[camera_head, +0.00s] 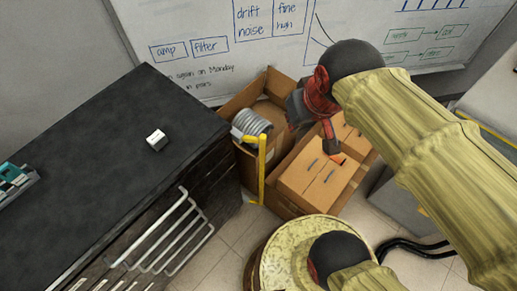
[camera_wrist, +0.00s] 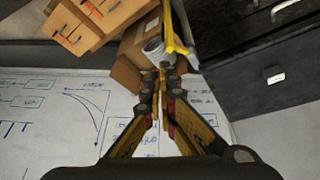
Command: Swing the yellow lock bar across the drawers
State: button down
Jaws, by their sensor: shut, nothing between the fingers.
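The yellow lock bar (camera_head: 262,170) stands upright at the right end of the drawer cabinet, beside the drawer fronts (camera_head: 185,225), not across them. A short yellow piece (camera_head: 250,139) joins it near its top. In the wrist view the lock bar (camera_wrist: 176,38) lies just beyond my fingertips, close in the picture; I cannot tell whether they touch. My gripper (camera_wrist: 166,66) is shut and empty. In the head view my gripper (camera_head: 298,107) is above the cardboard boxes, right of the bar, its fingertips hard to make out. A drawer handle (camera_wrist: 284,9) shows in the wrist view.
The black cabinet top (camera_head: 95,130) holds a small white block (camera_head: 156,140). An open box (camera_head: 272,84) with a grey coil (camera_head: 250,122) stands behind the bar. A closed box (camera_head: 305,180) stands right of it.

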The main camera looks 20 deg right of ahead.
jog(key=w+a+f+n+g+b, duration=0.1)
jog(key=w+f+n+g+b, duration=0.1)
jog(key=w+f, duration=0.7)
jog(key=w+a+f+n+g+b, duration=0.1)
jog(key=w+a+f+g, duration=0.1)
jog(key=w+f, duration=0.65)
jog(key=w+a+f+g+b, duration=0.1)
jog(key=w+f, duration=0.2)
jog(key=f, duration=0.4)
jog(key=w+a+f+n+g+h+b, duration=0.1)
jog(key=w+f, duration=0.2)
jog(key=f, duration=0.4)
jog(key=w+f+n+g+b, duration=0.1)
jog(key=w+f, duration=0.3)
jog(key=f, duration=0.3)
jog(key=shift+a, duration=0.4)
jog(key=shift+f, duration=0.15)
jog(key=s+d+f+b, duration=0.3)
jog(key=s+f+b, duration=0.1)
jog(key=f, duration=0.5)
jog(key=shift+s+f, duration=0.25)
jog(key=shift+s, duration=0.5)
jog(key=shift+s+d, duration=0.1)
jog(key=shift+d, duration=0.05)
